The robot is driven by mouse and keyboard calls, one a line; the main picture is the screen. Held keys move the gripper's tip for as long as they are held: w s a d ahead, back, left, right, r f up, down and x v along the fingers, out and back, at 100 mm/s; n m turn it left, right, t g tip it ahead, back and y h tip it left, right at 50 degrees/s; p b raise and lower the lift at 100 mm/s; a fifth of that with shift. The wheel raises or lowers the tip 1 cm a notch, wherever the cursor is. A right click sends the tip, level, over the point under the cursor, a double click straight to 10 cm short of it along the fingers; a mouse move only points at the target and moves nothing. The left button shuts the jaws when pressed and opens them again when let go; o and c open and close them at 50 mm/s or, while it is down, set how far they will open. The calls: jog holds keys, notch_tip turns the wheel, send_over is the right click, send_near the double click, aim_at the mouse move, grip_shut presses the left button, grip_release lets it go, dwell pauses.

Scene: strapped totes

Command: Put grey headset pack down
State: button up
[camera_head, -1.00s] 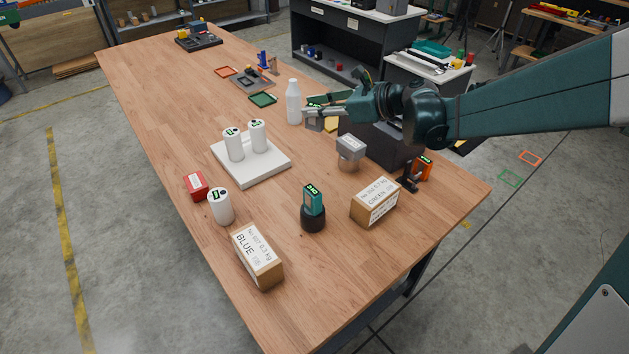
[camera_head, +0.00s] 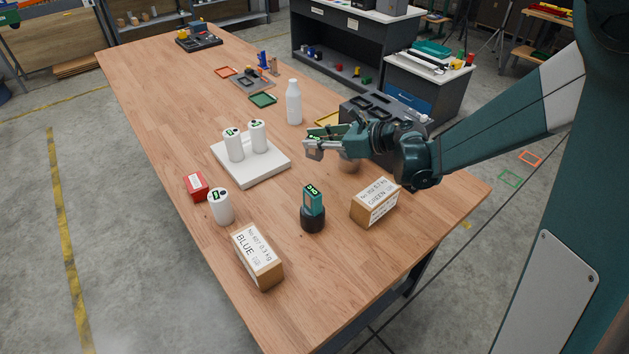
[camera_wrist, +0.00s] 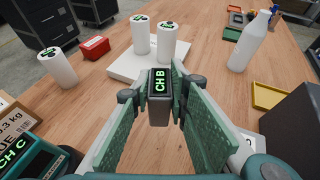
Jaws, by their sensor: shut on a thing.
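The grey headset pack (camera_wrist: 159,108), a dark block with a green "CH B" display on top, is upright between the green pads of my gripper (camera_wrist: 161,92) in the wrist view. In the head view my gripper (camera_head: 320,145) holds the pack (camera_head: 312,153) to the right of the white board (camera_head: 262,172). The pack appears to be above the wooden table (camera_head: 235,280); its underside is not clear to see. My gripper hides much of the pack in the head view.
Two white cylinders (camera_head: 234,146) stand on the board. A tall white bottle (camera_head: 293,104) stands behind. A teal pack (camera_head: 314,200) sits in a round black base in front, beside the GREEN box (camera_head: 375,202) and BLUE box (camera_head: 258,257). Bare table lies between board and teal pack.

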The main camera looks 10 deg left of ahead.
aim_at(322, 156)
jog(key=shift+f+b, duration=0.8)
jog(key=shift+f, duration=2.3)
jog(key=shift+f+b, duration=0.5)
jog(key=shift+f, duration=1.4)
jog(key=shift+f, duration=0.15)
jog(key=o, duration=1)
jog(key=shift+o, duration=0.2)
jog(key=shift+r, duration=0.25)
jog(key=p+v, duration=0.2)
jog(key=v, duration=1)
